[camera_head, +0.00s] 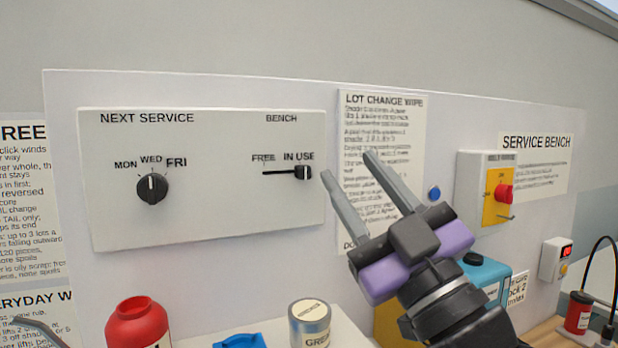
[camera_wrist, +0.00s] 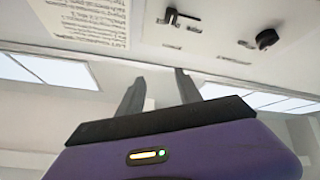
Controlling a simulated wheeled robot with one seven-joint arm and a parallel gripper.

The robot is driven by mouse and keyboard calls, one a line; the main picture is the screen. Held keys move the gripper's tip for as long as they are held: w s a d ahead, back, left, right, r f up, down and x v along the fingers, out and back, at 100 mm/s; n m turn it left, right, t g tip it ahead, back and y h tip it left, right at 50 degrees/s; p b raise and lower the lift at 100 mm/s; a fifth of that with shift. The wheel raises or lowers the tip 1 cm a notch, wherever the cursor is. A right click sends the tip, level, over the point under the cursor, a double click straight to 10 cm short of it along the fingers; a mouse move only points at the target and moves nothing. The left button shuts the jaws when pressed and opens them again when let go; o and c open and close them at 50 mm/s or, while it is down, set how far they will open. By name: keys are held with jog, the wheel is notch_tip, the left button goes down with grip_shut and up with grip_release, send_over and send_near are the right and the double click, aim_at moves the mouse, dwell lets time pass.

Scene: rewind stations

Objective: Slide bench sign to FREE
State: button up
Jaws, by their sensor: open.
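The bench sign's small black slider knob (camera_head: 303,172) sits at the right end of its dark slot (camera_head: 278,173), under the words IN USE. The FREE label (camera_head: 263,157) is above the left end. The sign is on a white panel (camera_head: 215,215). My gripper (camera_head: 348,162) is open and empty, its fingers pointing up and left just right of the knob in the head view. A small gap shows between the nearer finger and the knob. In the wrist view the panel looks inverted; the slider knob (camera_wrist: 172,16) is beyond my open fingers (camera_wrist: 160,76).
A round NEXT SERVICE dial (camera_head: 152,188) is on the panel's left. A lot change notice (camera_head: 385,125) hangs behind my gripper. A red rotary switch (camera_head: 503,194) is at right. A red bottle (camera_head: 137,322) and a tin (camera_head: 310,322) stand below.

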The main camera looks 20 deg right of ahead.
jog(key=w+a+r+n+g+y, duration=0.1)
jog(key=a+r+n+g+y, duration=0.2)
jog(key=r+n, duration=0.4)
jog(key=n+g+h, duration=0.4)
jog(key=h, duration=0.2)
send_near(305, 174)
jog(key=w, duration=0.1)
jog(key=w+p, duration=0.1)
jog(key=w, duration=0.6)
jog(key=shift+w+r+p, duration=0.15)
jog(key=shift+w+p, duration=0.15)
jog(key=shift+p, duration=0.05)
jog(key=shift+c, duration=0.2)
grip_shut()
